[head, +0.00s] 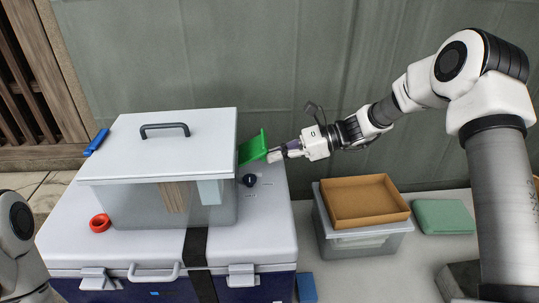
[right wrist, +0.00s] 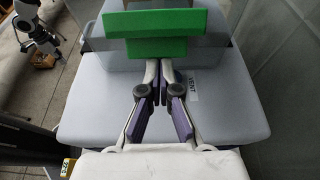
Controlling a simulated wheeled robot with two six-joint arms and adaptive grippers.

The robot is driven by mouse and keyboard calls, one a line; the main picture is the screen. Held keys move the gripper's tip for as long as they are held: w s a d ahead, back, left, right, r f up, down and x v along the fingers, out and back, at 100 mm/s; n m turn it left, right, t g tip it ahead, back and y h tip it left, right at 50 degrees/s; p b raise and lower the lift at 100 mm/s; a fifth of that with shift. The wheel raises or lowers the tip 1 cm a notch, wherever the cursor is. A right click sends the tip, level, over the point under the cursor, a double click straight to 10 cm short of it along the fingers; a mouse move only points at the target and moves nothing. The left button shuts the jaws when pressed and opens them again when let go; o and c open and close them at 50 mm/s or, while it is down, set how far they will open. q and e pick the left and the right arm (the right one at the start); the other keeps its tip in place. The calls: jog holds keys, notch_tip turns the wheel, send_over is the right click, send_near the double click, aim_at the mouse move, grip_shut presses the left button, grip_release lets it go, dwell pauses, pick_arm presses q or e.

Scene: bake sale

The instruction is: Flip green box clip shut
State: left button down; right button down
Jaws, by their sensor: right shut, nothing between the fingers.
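The green clip (head: 253,147) is at the right edge of the white lid (head: 190,130) of a see-through box (head: 130,205). It stands out from the box at a slant, its flap tilted outward and up. In the right wrist view the green clip (right wrist: 155,48) spans the top middle, just beyond the fingertips. My right gripper (head: 273,155) is shut and empty, its tips close beside the clip's outer side; I cannot tell if they touch. The gripper also shows in the right wrist view (right wrist: 159,68).
The box stands on a white-topped cooler (head: 265,215). A blue clip (head: 97,141) sticks out at the lid's left. A red ring (head: 100,223) and a dark round knob (head: 250,180) are near the box. A brown tray (head: 365,200) tops a bin at right. A wall stands behind.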

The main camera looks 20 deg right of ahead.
aim_at(267, 143)
jog(key=shift+w+a+r, duration=0.1)
jog(key=shift+a+r, duration=0.1)
jog(key=shift+r, duration=0.8)
jog(key=shift+w+a+r, duration=0.1)
jog(key=shift+a+r, duration=0.05)
jog(key=shift+r, duration=0.8)
jog(key=shift+a+r, duration=0.75)
jog(key=shift+r, duration=0.2)
pick_arm(q)
jog(key=shift+a+r, duration=0.3)
jog(key=shift+r, duration=0.1)
pick_arm(e)
jog(key=shift+w, duration=0.1)
pick_arm(q)
jog(key=shift+r, duration=0.1)
pick_arm(e)
jog(key=shift+d+r, duration=0.1)
jog(key=shift+r+p, duration=0.15)
jog(key=shift+p, duration=0.25)
jog(key=shift+r+p, duration=0.4)
jog(key=shift+r, duration=0.2)
pick_arm(q)
jog(key=shift+r, duration=0.55)
